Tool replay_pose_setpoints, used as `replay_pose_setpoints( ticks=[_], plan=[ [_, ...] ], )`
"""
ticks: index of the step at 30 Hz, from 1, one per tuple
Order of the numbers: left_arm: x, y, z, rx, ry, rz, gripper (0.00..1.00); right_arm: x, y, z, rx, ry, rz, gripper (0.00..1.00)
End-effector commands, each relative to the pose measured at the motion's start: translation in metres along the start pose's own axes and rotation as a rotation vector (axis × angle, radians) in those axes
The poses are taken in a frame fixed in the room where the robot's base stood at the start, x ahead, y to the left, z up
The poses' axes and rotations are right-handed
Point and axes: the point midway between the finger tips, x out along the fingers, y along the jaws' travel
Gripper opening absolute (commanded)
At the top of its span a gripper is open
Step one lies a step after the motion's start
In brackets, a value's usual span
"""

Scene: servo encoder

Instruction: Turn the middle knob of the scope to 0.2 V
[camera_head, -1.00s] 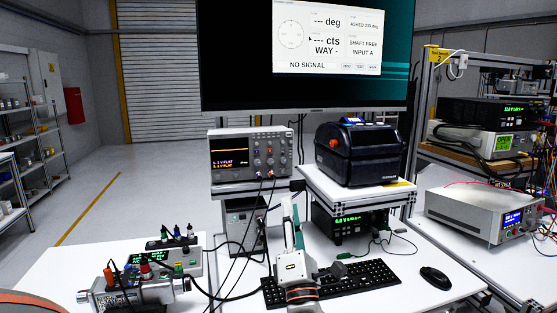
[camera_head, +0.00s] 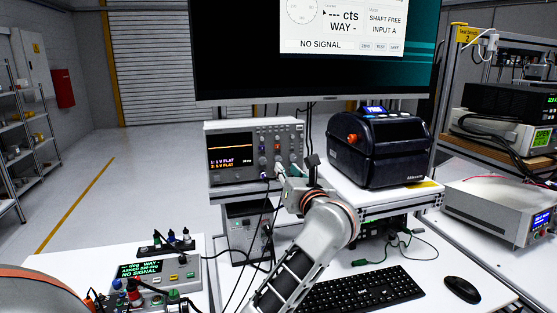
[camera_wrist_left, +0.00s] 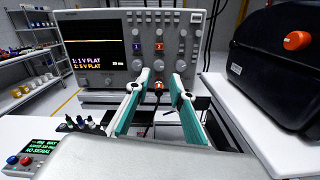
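Grey knobs sit right of the screen; the middle knob of the lower row (camera_wrist_left: 159,65) shows between my fingertips. My left gripper (camera_wrist_left: 158,80) is open, its teal-padded fingers pointing at the scope's lower front. In the head view my left gripper (camera_head: 283,172) covers the scope's lower right corner. Finger contact with the knob cannot be told. My right gripper is out of view.
An orange-tipped cable plug (camera_wrist_left: 158,88) sits at the scope's lower front, between the fingers. A black printer (camera_head: 380,150) stands close on the right. A monitor (camera_head: 240,60) hangs above. A keyboard (camera_head: 355,290) and a green-display box (camera_head: 158,273) are on the table.

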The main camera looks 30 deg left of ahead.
Motion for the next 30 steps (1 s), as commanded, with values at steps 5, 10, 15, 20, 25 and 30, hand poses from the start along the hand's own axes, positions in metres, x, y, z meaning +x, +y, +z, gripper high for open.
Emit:
replay_pose_setpoints(
  ticks=[5, 10, 15, 20, 25, 30],
  plan=[
    [0.028, 0.003, 0.002, 0.006, -0.003, 0.006, 0.23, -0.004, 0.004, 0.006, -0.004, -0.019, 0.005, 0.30],
    [0.053, 0.003, 0.001, 0.005, -0.002, 0.006, 0.23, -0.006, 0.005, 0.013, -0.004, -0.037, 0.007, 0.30],
    [0.067, 0.002, 0.001, 0.004, -0.002, 0.004, 0.23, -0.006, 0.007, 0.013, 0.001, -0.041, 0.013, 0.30],
    [0.071, 0.002, 0.000, 0.002, -0.001, 0.004, 0.23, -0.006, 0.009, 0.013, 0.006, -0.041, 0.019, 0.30],
    [0.071, 0.002, 0.000, 0.002, -0.001, 0.004, 0.23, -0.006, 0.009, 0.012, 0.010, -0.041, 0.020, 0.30],
    [0.070, 0.002, 0.000, 0.002, -0.001, 0.004, 0.00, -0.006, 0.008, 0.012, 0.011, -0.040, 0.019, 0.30]
  ],
)
